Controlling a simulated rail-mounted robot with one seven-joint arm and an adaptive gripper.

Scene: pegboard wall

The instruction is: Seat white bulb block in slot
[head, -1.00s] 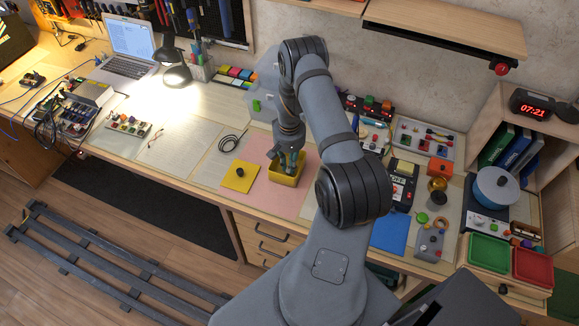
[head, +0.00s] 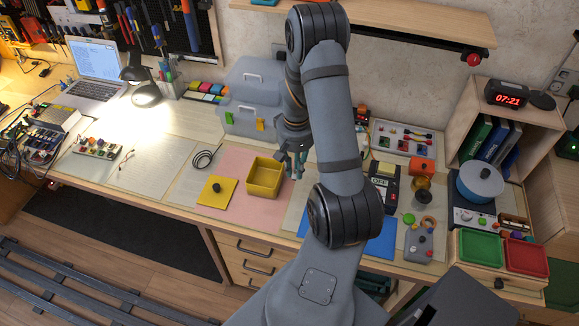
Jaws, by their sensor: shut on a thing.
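My gripper (head: 297,174) points down just right of the yellow bin (head: 264,190), above the pink mat's right edge. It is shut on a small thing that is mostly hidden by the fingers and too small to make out. I cannot pick out the white bulb block elsewhere. A pale board (head: 404,141) with small coloured parts lies right of my arm near the wall; another board with coloured blocks (head: 98,148) lies at the left. I cannot tell which one has the slot.
The yellow lid (head: 217,191) with a black knob lies left of the bin on the pink mat (head: 240,167). A grey toolbox (head: 246,118) stands behind.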

